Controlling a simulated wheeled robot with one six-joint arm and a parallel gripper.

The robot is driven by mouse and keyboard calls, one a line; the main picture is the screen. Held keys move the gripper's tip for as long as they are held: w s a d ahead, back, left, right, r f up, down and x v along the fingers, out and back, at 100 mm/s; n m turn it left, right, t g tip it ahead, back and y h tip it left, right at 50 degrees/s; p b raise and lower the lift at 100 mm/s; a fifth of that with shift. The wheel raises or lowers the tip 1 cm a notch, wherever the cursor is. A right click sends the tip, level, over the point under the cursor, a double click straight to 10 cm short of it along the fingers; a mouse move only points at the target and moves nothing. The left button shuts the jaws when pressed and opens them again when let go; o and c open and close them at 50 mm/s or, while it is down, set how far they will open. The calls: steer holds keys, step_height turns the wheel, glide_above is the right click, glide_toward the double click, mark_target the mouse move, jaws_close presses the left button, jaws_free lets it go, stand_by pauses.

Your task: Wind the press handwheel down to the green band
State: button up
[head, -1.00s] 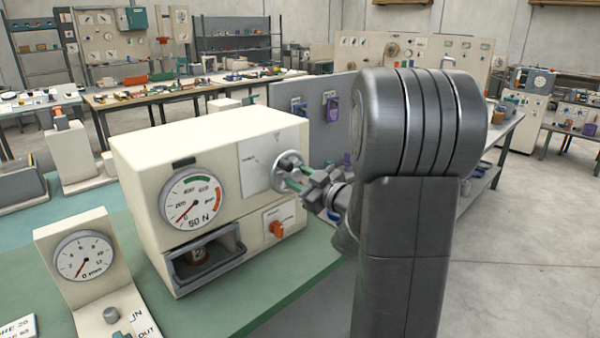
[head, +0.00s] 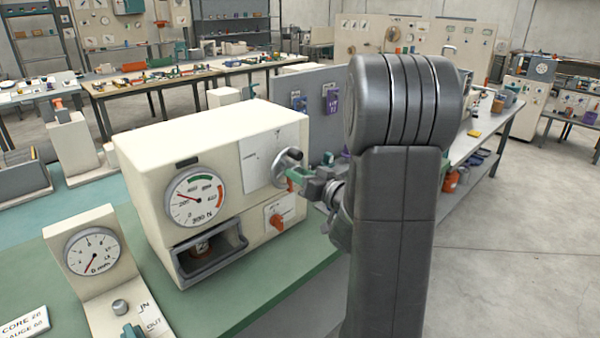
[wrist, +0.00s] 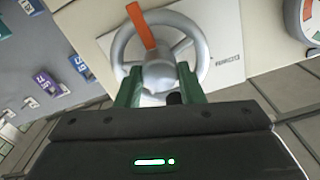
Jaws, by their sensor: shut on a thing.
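The press (head: 215,150) is a cream box on the green bench. Its round dial (head: 197,198) has a green band at the top and an orange-red band at the right. The red needle points up and left, short of the green band; the number below looks like 200 or 390 N. The grey handwheel (head: 287,166) is on the front's right side. In the wrist view the handwheel (wrist: 118,42) has an orange stripe pointing up, slightly left. My gripper (wrist: 160,88) is shut on the wheel's grey hub, green fingers either side. My arm partly hides this in the head view.
An orange switch (head: 277,221) is below the handwheel. A dark-framed opening (head: 210,255) under the dial holds a small round part. A smaller gauge stand (head: 92,250) is at the left. A grey panel (head: 322,95) with hanging purple items stands behind the press.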

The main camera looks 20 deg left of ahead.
steer(key=shift+f, duration=0.1)
stand_by(0.3)
steer(key=o, duration=1)
steer(key=shift+d, duration=0.1)
steer(key=b+v, duration=0.1)
steer(key=v, duration=1.2)
steer(key=shift+s+d+b, duration=0.1)
steer(key=shift+d+b, duration=0.25)
steer(key=shift+b, duration=0.05)
